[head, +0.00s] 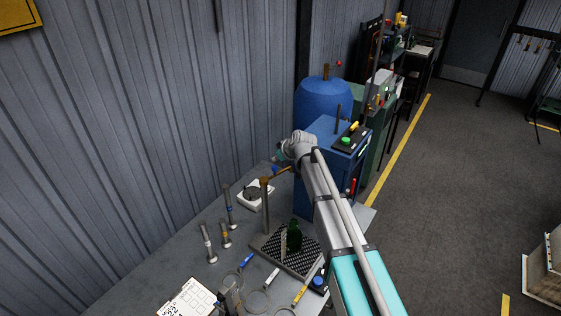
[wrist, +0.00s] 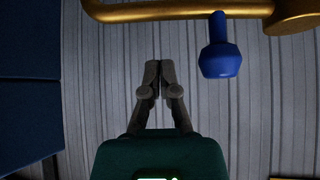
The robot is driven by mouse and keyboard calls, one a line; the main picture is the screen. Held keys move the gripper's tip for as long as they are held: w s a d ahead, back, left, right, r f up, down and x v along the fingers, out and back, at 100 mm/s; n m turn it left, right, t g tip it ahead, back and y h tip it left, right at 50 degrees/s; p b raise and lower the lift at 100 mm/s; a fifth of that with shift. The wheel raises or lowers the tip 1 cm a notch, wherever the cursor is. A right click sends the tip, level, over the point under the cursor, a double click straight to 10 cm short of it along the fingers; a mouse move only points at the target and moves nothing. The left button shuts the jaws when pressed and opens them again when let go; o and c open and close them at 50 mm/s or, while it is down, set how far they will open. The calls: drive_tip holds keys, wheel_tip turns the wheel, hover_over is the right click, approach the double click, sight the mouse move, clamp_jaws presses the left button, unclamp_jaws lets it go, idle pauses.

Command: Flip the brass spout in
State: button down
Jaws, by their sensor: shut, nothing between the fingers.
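The brass spout (wrist: 180,11) runs across the top of the wrist view, with a round brass hub at its right end. A blue knob (wrist: 220,55) hangs from it. In the head view the spout (head: 281,172) reaches from the top of an upright post (head: 265,208) toward the blue cabinet, partly hidden by my arm. My gripper (wrist: 152,72) is shut and empty, its fingertips below the spout in the wrist view and left of the knob, apart from both. My gripper in the head view (head: 280,154) is beyond the spout, mostly hidden by my wrist.
A green bottle (head: 294,236) stands on a dark grated tray (head: 265,246) by the post. Several upright metal tools, a white scale (head: 256,193), rings and markers lie on the grey bench (head: 180,262). A blue cabinet (head: 312,199) stands close behind my arm.

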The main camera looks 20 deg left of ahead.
sight(277, 173)
drive_tip(key=d+f+b, duration=0.1)
drive_tip(key=s+f+b, duration=0.1)
drive_tip(key=shift+s+d+f, duration=0.1)
drive_tip(key=shift+d+f, duration=0.25)
drive_tip(key=shift+d, duration=0.05)
drive_tip(key=shift+d, duration=0.2)
idle(0.4)
drive_tip(key=shift+d, duration=0.15)
drive_tip(key=shift+m, duration=0.3)
